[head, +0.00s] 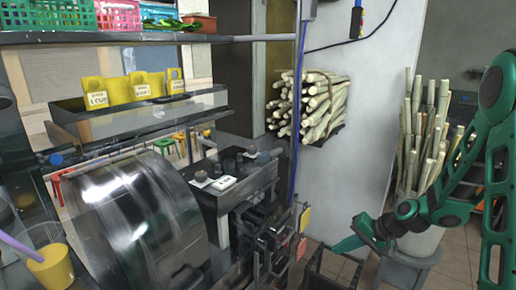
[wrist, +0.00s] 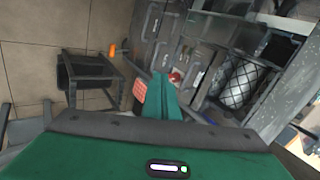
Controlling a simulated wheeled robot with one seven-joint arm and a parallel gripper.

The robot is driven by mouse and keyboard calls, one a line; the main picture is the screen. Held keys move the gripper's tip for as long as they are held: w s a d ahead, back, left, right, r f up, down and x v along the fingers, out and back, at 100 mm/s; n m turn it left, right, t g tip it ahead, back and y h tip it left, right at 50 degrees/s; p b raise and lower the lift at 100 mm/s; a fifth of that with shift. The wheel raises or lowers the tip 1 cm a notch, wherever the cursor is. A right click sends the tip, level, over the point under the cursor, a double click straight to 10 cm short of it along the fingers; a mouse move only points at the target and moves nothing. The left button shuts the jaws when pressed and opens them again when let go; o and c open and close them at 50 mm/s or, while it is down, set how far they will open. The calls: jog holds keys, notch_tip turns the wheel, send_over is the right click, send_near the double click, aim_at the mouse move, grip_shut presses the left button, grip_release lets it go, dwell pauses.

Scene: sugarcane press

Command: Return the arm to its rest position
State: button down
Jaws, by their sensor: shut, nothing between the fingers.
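My green arm comes in from the right edge in the head view and bends down toward the lower middle. My gripper (head: 347,244) points left with its green fingers together, and nothing is between them. In the wrist view my gripper (wrist: 165,82) shows its green fingers closed at the middle of the picture. It is apart from the press machine (head: 140,220), hanging in open space to the right of it.
A dark stool frame (head: 335,272) stands below my gripper; it also shows in the wrist view (wrist: 88,75). A bucket of upright canes (head: 425,135) stands behind my arm. More canes (head: 312,105) stick out by the white wall. A yellow cup (head: 50,268) is at lower left.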

jog(key=s+d+r+g+h, duration=0.1)
jog(key=s+d+r, duration=0.3)
jog(key=s, duration=0.7)
jog(key=s+d+r+g+h, duration=0.2)
jog(key=s+r, duration=0.5)
jog(key=s, duration=0.4)
jog(key=s+d+r+m+g+h, duration=0.1)
jog(key=s+d+r+h, duration=0.2)
jog(key=s, duration=0.8)
jog(key=d+r, duration=0.2)
jog(key=d, duration=0.1)
jog(key=shift+s+d+r+g, duration=0.15)
jog(key=shift+d+r+g, duration=0.15)
jog(key=shift+w+f+h, duration=0.25)
jog(key=shift+w+h, duration=0.05)
jog(key=shift+w, duration=0.35)
